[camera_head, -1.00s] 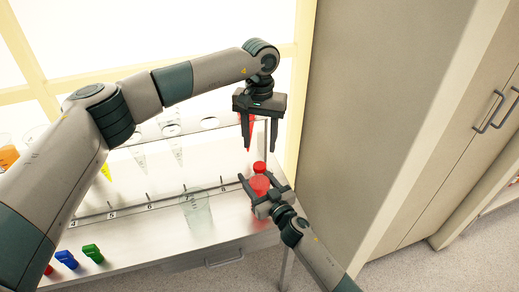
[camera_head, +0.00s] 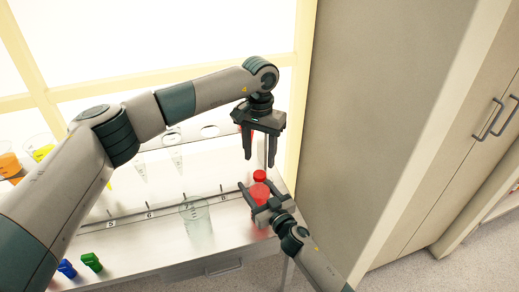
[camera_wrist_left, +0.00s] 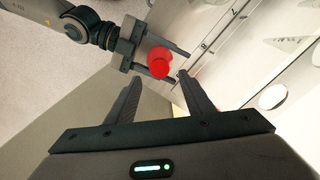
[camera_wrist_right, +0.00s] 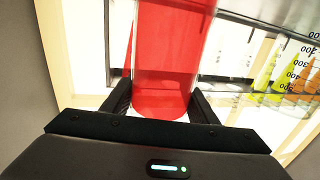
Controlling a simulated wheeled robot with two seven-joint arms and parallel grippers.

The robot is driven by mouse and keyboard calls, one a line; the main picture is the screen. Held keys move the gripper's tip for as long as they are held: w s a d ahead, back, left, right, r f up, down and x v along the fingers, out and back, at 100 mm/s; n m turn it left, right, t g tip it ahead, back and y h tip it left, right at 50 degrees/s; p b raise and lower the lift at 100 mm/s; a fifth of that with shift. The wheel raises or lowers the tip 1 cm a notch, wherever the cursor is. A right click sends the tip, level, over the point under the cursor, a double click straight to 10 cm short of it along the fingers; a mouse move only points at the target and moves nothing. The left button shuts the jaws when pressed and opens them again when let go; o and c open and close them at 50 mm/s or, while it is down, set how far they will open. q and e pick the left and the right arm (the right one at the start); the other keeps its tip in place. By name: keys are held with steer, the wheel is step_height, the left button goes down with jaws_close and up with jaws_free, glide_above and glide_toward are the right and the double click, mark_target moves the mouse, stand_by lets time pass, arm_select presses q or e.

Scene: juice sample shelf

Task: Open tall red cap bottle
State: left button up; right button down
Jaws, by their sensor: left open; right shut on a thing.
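The tall bottle has a red cap (camera_head: 260,176) and a wider red body (camera_head: 258,192); it stands near the right end of the metal shelf. My right gripper (camera_head: 262,188) is shut on the body, one finger at each side, and the right wrist view shows the red body (camera_wrist_right: 168,65) between its fingers. My left gripper (camera_head: 260,159) is open and empty, pointing down just above the cap. In the left wrist view, the red bottle (camera_wrist_left: 158,62) is beyond the open fingertips, apart from them. The bottle's base is partly hidden by my right gripper.
A clear beaker (camera_head: 195,215) stands left of the bottle. Green (camera_head: 91,262) and blue (camera_head: 66,269) stoppers lie at the shelf's front. Clear conical tubes (camera_head: 140,168) hang in the rack behind. A tall cabinet (camera_head: 370,130) is close on the right.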

mark_target(260, 174)
arm_select(q)
steer(key=shift+f, duration=3.05)
steer(key=c, duration=1.1)
steer(key=shift+c, duration=0.2)
